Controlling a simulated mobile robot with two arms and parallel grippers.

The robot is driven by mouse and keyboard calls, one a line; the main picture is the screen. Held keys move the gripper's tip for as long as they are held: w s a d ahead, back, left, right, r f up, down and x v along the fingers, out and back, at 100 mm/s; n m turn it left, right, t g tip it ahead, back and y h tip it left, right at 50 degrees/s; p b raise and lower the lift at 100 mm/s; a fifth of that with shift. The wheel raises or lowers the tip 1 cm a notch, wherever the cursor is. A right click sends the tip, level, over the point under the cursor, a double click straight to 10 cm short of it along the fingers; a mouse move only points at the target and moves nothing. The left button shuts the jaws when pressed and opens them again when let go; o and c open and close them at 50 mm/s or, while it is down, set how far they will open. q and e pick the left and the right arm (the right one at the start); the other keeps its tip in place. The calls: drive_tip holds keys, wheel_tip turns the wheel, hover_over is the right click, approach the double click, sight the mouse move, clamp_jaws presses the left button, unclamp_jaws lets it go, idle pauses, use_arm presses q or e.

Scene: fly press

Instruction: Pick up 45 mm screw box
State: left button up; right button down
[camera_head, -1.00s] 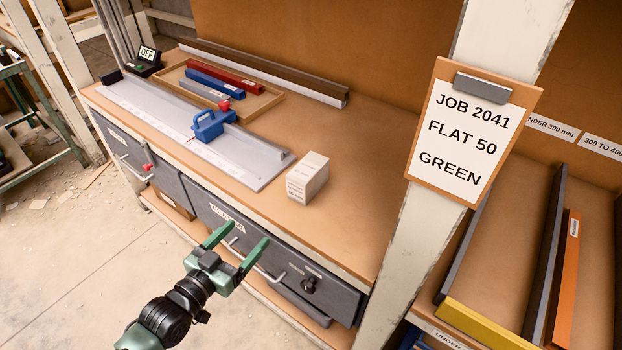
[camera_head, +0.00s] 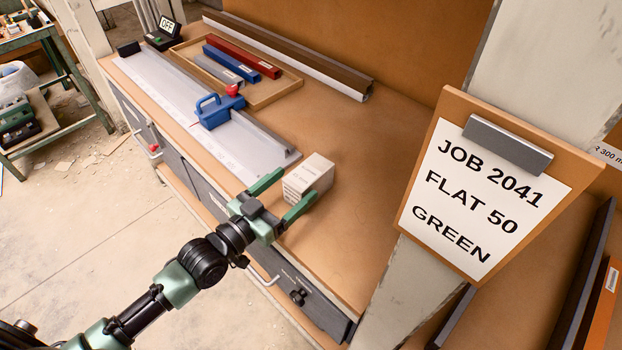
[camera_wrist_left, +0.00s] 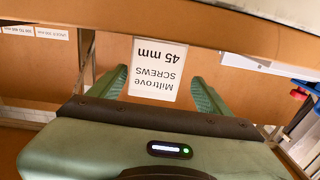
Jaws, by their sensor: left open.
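The 45 mm screw box (camera_head: 312,172) is a small whitish carton standing on the tan bench top. In the left wrist view its label (camera_wrist_left: 156,66) reads upside down "Miltrove SCREWS 45 mm". My left gripper (camera_head: 296,187) is open, with its green fingers pointing at the box's near face. One finger is to each side of the box, and the wrist view shows the label between them. I cannot tell whether either finger touches it. My right gripper is not in view.
Left of the box is a grey metal plate (camera_head: 180,103) with a blue handled block (camera_head: 217,112). Behind is a wooden tray (camera_head: 285,84) with red, blue and grey bars. A clipboard (camera_head: 486,195) hangs on a post at right. Bench right of the box is clear.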

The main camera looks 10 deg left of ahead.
sight(309, 176)
use_arm(q)
drive_tip(key=x, duration=0.5)
drive_tip(key=shift+d+f+p, duration=0.15)
drive_tip(key=shift+d+p, duration=0.25)
drive_tip(key=shift+d, duration=0.05)
drive_tip(key=shift+c, duration=0.4)
drive_tip(key=c, duration=1.5)
clamp_jaws()
